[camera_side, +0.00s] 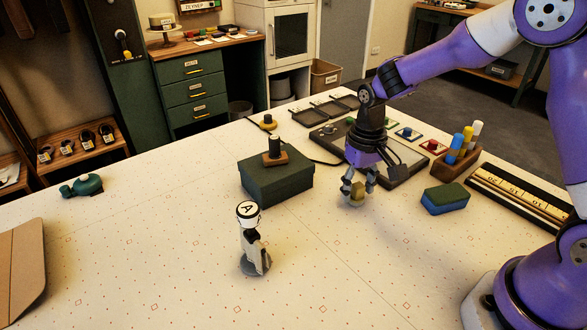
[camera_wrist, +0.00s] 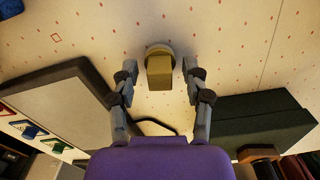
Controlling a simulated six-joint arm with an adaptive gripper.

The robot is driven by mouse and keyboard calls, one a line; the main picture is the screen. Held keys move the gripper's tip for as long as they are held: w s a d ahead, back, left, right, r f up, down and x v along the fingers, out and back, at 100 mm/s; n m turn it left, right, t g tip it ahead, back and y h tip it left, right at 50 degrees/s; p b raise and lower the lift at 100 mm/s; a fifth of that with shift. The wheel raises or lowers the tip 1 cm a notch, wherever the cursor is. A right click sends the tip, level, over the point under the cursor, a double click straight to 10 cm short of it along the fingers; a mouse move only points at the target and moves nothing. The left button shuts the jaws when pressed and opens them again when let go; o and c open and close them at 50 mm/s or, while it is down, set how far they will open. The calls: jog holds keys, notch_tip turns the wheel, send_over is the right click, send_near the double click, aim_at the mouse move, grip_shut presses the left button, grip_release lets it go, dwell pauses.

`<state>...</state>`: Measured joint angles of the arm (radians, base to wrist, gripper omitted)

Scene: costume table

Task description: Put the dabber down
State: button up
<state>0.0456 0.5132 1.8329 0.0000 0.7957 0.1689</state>
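A small tan block-shaped piece with a rounded end, which looks like the dabber (camera_side: 358,199), is low at the tabletop between my gripper's fingers. In the wrist view the dabber (camera_wrist: 159,73) shows its tan block and a paler round part beyond it. My gripper (camera_side: 356,188) points down over it. In the wrist view the fingers of my gripper (camera_wrist: 159,80) stand apart on either side of the dabber, with a visible gap at each side. I cannot tell for certain whether its underside touches the table.
A dark green box (camera_side: 275,184) with a stamp-like piece (camera_side: 275,152) on top stands to the left. A dark tray (camera_side: 400,165) lies just behind. A blue-green sponge (camera_side: 446,198) is to the right. A figure with an "A" disc (camera_side: 250,240) stands front left. The front table is clear.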

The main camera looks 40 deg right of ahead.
aim_at(359, 187)
jog(key=s+r+n+t, duration=0.1)
jog(key=s+r, duration=0.4)
jog(key=r, duration=1)
jog(key=shift+s+a+r+t, duration=0.2)
jog(key=shift+s+a+t, duration=0.25)
jog(key=shift+t, duration=0.35)
jog(key=shift+o, duration=0.7)
jog(key=s+n+t, duration=0.1)
jog(key=s+t, duration=0.1)
jog(key=s, duration=0.4)
jog(key=shift+s+a+r+t, duration=0.2)
jog(key=shift+a+r+t, duration=0.1)
jog(key=shift+t, duration=0.1)
jog(key=shift+s+f, duration=0.15)
jog(key=shift+s, duration=0.05)
